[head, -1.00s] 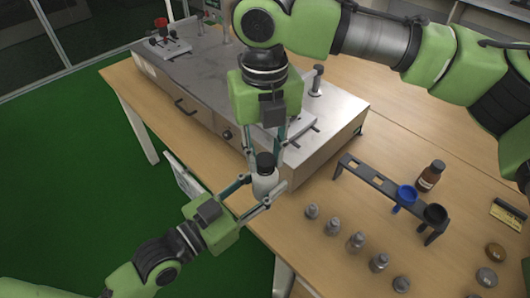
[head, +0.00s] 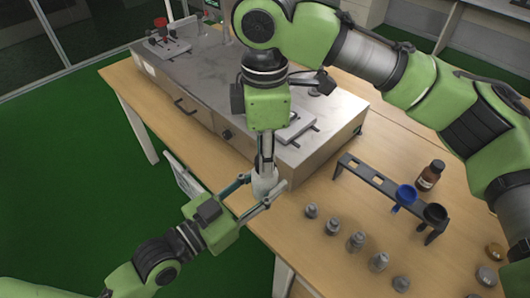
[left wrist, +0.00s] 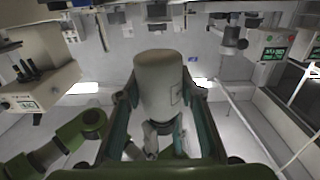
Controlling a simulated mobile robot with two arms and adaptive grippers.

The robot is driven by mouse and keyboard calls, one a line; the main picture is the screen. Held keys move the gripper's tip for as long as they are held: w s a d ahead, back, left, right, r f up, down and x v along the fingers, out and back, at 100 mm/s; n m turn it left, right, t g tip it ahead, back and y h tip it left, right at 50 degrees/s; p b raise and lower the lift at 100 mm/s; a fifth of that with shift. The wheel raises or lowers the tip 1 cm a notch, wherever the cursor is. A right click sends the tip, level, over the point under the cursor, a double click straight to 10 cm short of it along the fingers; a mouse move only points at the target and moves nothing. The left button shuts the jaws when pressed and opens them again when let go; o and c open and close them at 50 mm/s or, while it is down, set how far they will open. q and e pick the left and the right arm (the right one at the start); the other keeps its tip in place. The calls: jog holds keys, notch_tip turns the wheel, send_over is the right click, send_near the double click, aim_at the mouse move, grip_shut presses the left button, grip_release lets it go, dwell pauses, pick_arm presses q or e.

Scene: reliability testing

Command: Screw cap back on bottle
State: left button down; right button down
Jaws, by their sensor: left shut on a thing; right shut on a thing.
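A pale white-grey bottle (head: 265,184) stands upright between the fingers of my left gripper (head: 262,188), above the front edge of the table. In the left wrist view the bottle (left wrist: 160,83) fills the middle, with a finger on each side. My right gripper (head: 265,162) points down from above and is shut at the top of the bottle. The dark cap is hidden behind its fingers, so I cannot see how it sits on the neck.
A metal machine (head: 215,95) stands behind the grippers. To the right are a black rack (head: 375,180) with a blue funnel (head: 405,196) and a dark funnel (head: 434,215), a brown bottle (head: 430,175), and several small metal weights (head: 357,241) in a row.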

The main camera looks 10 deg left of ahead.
jog(key=m, duration=1.5)
jog(key=shift+m, duration=0.3)
jog(key=m, duration=0.4)
jog(key=shift+m, duration=0.4)
jog(key=c, duration=1.7)
grip_release()
jog(key=shift+r, duration=2.25)
